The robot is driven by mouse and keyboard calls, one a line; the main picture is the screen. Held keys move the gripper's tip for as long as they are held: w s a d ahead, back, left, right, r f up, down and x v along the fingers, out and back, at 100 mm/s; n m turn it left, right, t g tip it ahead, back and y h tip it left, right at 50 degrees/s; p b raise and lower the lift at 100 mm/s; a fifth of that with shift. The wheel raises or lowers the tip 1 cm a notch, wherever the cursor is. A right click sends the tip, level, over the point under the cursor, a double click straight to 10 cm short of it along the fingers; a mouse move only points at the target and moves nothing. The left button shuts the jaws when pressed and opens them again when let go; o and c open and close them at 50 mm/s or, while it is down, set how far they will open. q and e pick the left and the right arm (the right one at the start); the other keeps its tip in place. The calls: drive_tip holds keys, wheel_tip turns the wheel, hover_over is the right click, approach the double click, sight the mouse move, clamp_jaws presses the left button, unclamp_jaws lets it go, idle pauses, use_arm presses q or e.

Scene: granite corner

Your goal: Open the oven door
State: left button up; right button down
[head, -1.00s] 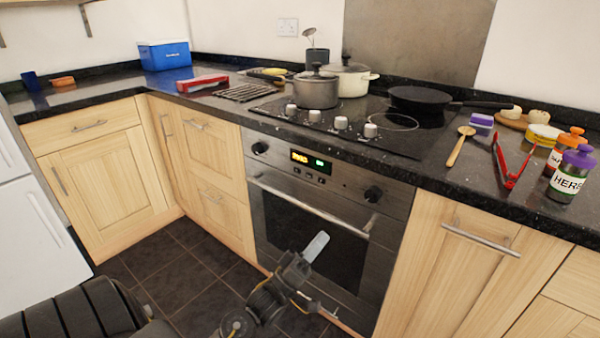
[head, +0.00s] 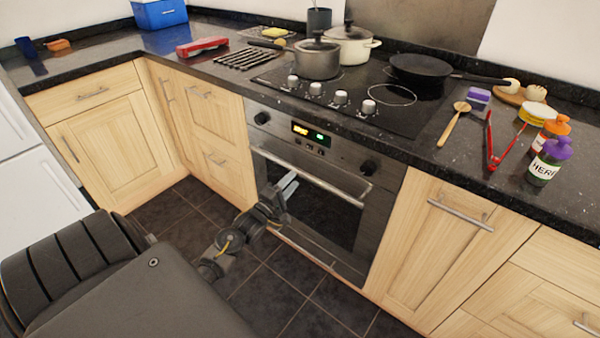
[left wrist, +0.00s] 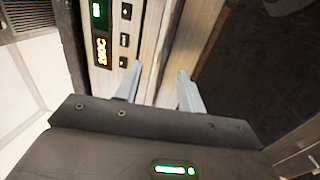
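The oven (head: 310,190) is built in under the hob, and its dark glass door (head: 330,212) is shut. The silver bar handle (head: 335,190) runs across the top of the door. My left gripper (head: 289,184) is open in front of the door, close to the left half of the handle. In the left wrist view its two fingers (left wrist: 157,88) are apart, pointing at the oven front beside the lit control panel (left wrist: 105,45). My right gripper is not in view.
Wooden cupboards (head: 440,250) flank the oven. The granite worktop (head: 420,165) above holds a grey pot (head: 316,60), a black pan (head: 420,68), red tongs (head: 490,150) and jars. Dark floor tiles (head: 270,280) lie clear in front of the oven.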

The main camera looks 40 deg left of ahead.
sight(300, 173)
use_arm(q)
drive_tip(key=w, duration=0.2)
drive_tip(key=w+r, duration=0.1)
drive_tip(key=w, duration=0.2)
clamp_jaws()
idle(0.3)
